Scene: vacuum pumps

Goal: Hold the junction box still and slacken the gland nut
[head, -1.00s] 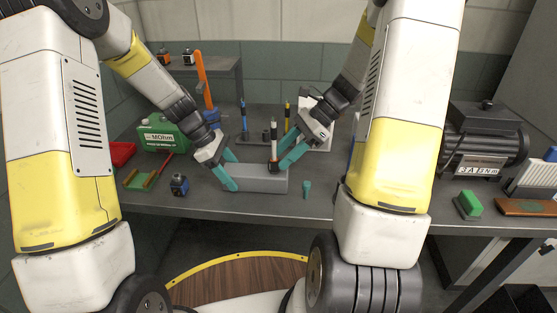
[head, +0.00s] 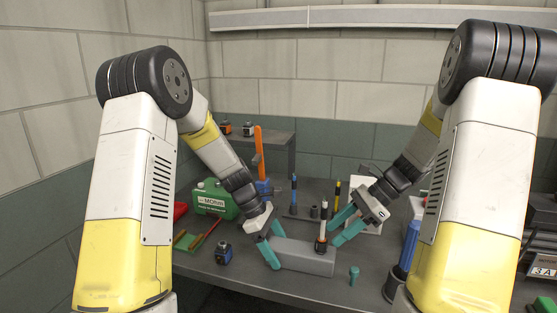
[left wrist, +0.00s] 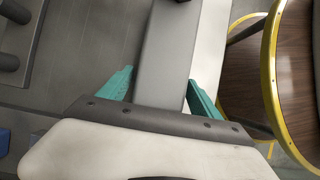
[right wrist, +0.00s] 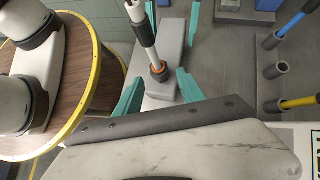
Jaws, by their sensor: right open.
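The junction box (head: 303,257) is a long grey block lying on the bench. A black and white cable stands up from its right part, with the orange-brown gland nut (head: 321,244) at its base. My left gripper (head: 276,250) straddles the box's left end, one finger on each long side; the left wrist view shows the box (left wrist: 168,60) between them, but contact is unclear. My right gripper (head: 335,232) is open beside the nut. In the right wrist view its fingertips stand apart on either side of the gland nut (right wrist: 158,71).
A teal peg (head: 353,275) stands in front of the box. A green MOhm case (head: 214,199) and a small dark blue block (head: 223,253) are to the left. Upright rods in holders (head: 294,197) stand behind. A blue cylinder (head: 411,245) stands at the right.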

